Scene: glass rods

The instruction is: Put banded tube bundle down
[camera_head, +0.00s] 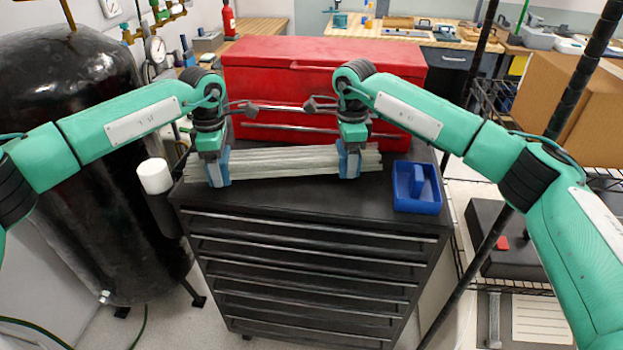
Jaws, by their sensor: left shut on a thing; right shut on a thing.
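The bundle of pale grey glass tubes (285,163) lies lengthwise, left to right, at the top of the black drawer cabinet (300,200). My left gripper (217,168) is shut on the bundle near its left end. My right gripper (349,162) is shut on it near its right end. Both point down, with blue parts around the tubes. The bundle looks level and at or very near the cabinet top; I cannot tell whether it touches. The bands are not clearly seen, and the grippers hide parts of the tubes.
A red tool chest (320,75) stands right behind the bundle. A blue bin (416,188) sits on the cabinet top to the right. A black tank (85,150) stands to the left. A narrow strip of cabinet top is clear in front.

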